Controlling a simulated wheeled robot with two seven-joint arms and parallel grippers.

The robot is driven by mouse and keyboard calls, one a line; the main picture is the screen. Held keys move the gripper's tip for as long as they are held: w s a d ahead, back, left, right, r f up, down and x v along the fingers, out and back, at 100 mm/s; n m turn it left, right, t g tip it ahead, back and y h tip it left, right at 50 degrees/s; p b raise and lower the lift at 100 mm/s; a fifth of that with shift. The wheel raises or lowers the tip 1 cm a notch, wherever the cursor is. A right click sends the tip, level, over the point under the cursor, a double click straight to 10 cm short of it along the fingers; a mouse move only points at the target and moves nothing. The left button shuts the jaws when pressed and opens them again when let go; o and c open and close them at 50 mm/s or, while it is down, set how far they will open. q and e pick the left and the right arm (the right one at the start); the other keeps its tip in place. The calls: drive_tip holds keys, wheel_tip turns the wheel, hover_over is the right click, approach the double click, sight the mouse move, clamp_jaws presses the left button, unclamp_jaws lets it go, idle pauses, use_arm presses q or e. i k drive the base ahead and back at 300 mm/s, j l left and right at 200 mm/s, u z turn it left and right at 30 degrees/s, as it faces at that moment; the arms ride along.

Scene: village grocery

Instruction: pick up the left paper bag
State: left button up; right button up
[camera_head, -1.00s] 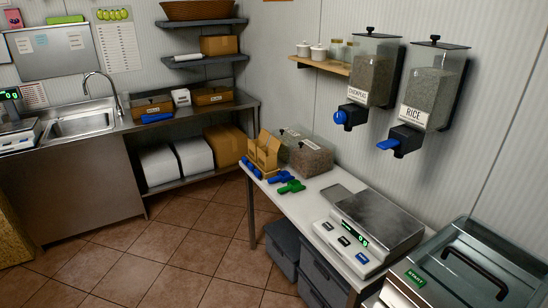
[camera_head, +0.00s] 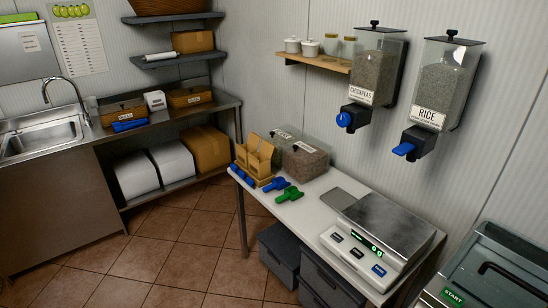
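Brown paper bags (camera_head: 260,158) stand upright side by side in a low holder at the far left end of the white table (camera_head: 302,210). The left one (camera_head: 250,153) partly overlaps the other in this view, and I cannot make out the gap between them clearly. Neither of my grippers shows in the head view.
Blue and green scoops (camera_head: 289,193) lie in front of the bags, with clear bins (camera_head: 305,160) behind them. A scale (camera_head: 378,235) fills the table's right part. Chickpea and rice dispensers (camera_head: 436,85) hang on the wall. Dark crates (camera_head: 325,282) stand below. Tiled floor (camera_head: 170,245) is free at left.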

sight(242, 151)
drive_tip(key=i+j+z, duration=0.1)
drive_tip(key=j, duration=0.3)
drive_tip(key=i+j, duration=0.2)
drive_tip(key=j, duration=0.2)
drive_tip(key=i+j+z, duration=0.15)
drive_tip(key=j, duration=0.3)
drive_tip(key=i+j+z, duration=0.1)
drive_tip(key=j, duration=0.3)
drive_tip(key=i+j+z, duration=0.1)
drive_tip(key=j, duration=0.35)
drive_tip(key=i+j, duration=0.15)
drive_tip(key=j, duration=0.3)
drive_tip(key=i+z, duration=0.05)
